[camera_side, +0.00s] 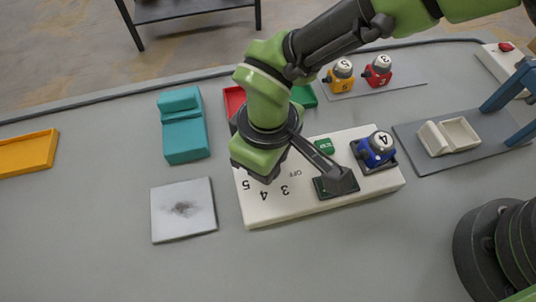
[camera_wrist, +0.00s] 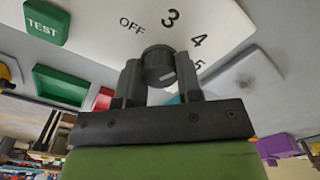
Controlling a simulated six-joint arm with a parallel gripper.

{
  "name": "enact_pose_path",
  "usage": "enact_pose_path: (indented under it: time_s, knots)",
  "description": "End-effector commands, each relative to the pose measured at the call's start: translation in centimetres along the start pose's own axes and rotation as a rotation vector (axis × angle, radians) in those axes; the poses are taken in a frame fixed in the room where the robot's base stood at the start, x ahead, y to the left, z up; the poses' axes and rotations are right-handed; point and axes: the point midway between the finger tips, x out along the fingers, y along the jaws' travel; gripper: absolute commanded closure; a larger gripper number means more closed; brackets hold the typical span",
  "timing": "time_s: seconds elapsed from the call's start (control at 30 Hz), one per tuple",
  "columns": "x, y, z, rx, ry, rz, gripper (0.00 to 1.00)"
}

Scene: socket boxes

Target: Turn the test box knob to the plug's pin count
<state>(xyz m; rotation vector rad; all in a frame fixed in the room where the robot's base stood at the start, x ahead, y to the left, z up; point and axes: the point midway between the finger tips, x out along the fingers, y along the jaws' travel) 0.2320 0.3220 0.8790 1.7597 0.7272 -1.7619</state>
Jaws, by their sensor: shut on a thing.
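The white test box (camera_side: 228,208) lies mid-table in the side view, its dial lettered OFF, 3, 4 and 5. The blue plug marked 4 (camera_side: 380,147) sits in a dark socket at the box's right end. My gripper (camera_side: 262,176) is over the dial in the side view and hides the knob. In the wrist view my gripper (camera_wrist: 159,80) is shut on the dark round knob (camera_wrist: 158,65), one finger on each side. A pale mark shows on the knob's lower right; I cannot tell which label it points to. The green TEST button (camera_side: 324,146) is also in the wrist view (camera_wrist: 46,22).
A yellow plug marked 5 (camera_side: 341,74) and a red plug marked 3 (camera_side: 378,71) stand behind the box. A teal fixture (camera_side: 184,125), a grey plate (camera_side: 184,209) and an orange tray (camera_side: 28,152) lie left. A cream holder (camera_side: 449,136) is right. The front table is clear.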

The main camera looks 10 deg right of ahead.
Motion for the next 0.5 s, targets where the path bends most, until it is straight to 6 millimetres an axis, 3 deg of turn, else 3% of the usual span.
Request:
enact_pose_path:
  time_s: [0.03, 0.13, 0.5]
  knots:
    - [-0.1, -0.06, -0.16, -0.002, 0.007, -0.001, 0.63]
    - [-0.08, -0.05, -0.13, -0.002, 0.006, -0.001, 0.42]
    - [-0.73, -0.02, -0.08, -0.001, 0.003, -0.001, 0.42]
